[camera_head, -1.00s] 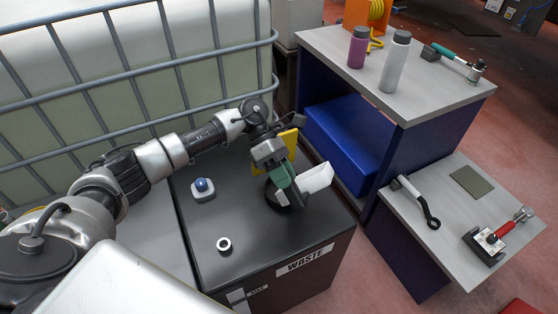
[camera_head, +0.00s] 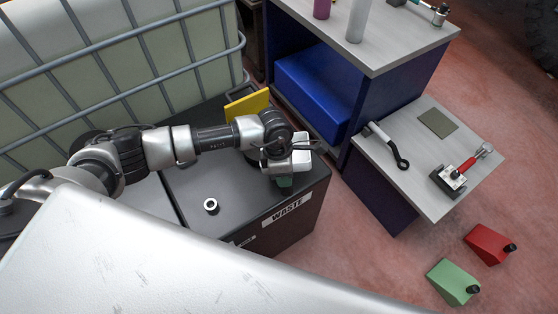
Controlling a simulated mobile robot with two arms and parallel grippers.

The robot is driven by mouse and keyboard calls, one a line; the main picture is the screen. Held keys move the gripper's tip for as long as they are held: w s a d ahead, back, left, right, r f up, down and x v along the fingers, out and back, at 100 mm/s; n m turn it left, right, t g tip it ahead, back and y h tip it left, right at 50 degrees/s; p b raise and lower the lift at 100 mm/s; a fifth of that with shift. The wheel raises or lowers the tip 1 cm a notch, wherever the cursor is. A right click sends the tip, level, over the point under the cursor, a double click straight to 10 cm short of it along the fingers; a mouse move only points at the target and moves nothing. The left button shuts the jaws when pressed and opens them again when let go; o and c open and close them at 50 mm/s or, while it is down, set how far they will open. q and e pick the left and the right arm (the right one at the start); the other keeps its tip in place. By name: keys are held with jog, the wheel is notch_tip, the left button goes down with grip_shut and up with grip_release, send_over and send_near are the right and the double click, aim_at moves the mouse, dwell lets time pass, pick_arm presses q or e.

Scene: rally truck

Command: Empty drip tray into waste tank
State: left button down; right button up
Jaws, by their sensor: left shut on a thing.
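The dark waste tank (camera_head: 240,205) stands in the middle with a "WASTE" label (camera_head: 287,208) on its front edge. My left arm reaches across its top from the left. My left gripper (camera_head: 284,168) is over the tank's right part, shut on a small white tray (camera_head: 301,160), seen mostly from above. The tray looks tipped; its inside and any liquid are hidden. The gripper and wrist cover the tank's opening. My right gripper is not in view.
A yellow panel (camera_head: 247,105) stands behind my wrist. A metal ring (camera_head: 211,206) lies on the tank top. Red (camera_head: 488,244) and green (camera_head: 453,281) cans stand on the floor.

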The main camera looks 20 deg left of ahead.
pick_arm(q)
jog(key=f, duration=0.1)
jog(key=d+f+y, duration=0.1)
jog(key=f+t+y+b, duration=0.1)
jog(key=shift+s+d, duration=0.25)
jog(key=shift+s, duration=0.05)
notch_tip(320, 180, up, 3)
jog(key=shift+r+p, duration=0.1)
jog(key=shift+p, duration=1.05)
jog(key=shift+r+p, duration=0.4)
jog(key=shift+r, duration=0.3)
jog(key=shift+a, duration=0.1)
